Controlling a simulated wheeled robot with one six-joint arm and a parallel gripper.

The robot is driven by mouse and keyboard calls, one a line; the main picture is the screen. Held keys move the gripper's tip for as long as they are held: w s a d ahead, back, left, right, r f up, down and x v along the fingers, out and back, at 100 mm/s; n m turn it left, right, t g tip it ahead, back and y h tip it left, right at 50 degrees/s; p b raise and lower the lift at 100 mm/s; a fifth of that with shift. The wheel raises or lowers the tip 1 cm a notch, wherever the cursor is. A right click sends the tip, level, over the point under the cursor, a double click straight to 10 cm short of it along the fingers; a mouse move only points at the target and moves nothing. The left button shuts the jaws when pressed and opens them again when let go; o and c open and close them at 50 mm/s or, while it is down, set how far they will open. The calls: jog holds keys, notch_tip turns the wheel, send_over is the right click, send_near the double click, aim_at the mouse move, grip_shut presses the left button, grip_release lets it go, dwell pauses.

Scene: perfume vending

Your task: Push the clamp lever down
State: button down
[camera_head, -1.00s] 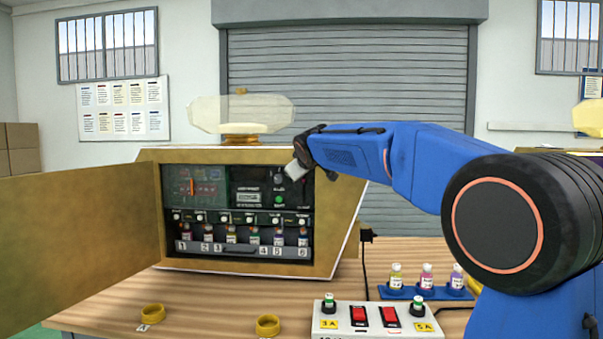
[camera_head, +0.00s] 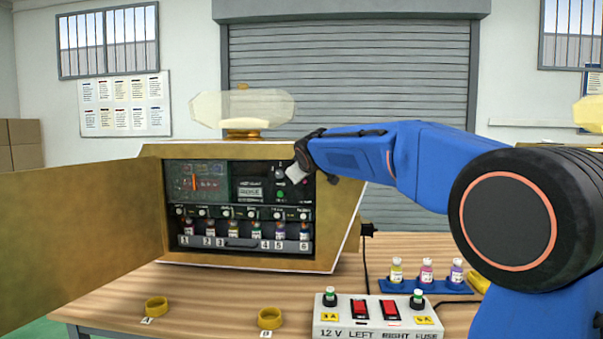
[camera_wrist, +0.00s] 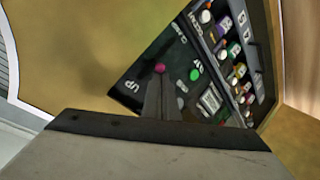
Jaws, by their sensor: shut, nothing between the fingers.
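The clamp lever appears to be the small part with a pink-red knob (camera_wrist: 160,68) on the black panel, near white lettering that reads "UP". My gripper (camera_wrist: 160,84) is shut and empty, with its fingertips in front of the panel just below that knob in the wrist view. I cannot tell whether they touch it. In the head view my gripper (camera_head: 294,175) is at the upper right of the open machine (camera_head: 345,215) and covers part of the panel. A green button (camera_wrist: 194,74) sits beside the knob, and it also shows in the head view (camera_head: 281,195).
The machine's open door (camera_head: 80,235) stands to the left. Several numbered bottles (camera_head: 255,230) line its lower shelf. A switch box (camera_head: 375,331), a blue bottle rack (camera_head: 425,289) and two yellow rings (camera_head: 156,307) are on the table (camera_head: 220,285).

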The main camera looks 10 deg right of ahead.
notch_tip(320, 180, down, 9)
jog(key=shift+w+d+f, duration=0.15)
jog(key=shift+w+d, duration=0.05)
jog(key=shift+d, duration=0.05)
dwell(1.0)
jog(key=shift+a+r, duration=0.1)
jog(key=shift+r, duration=0.15)
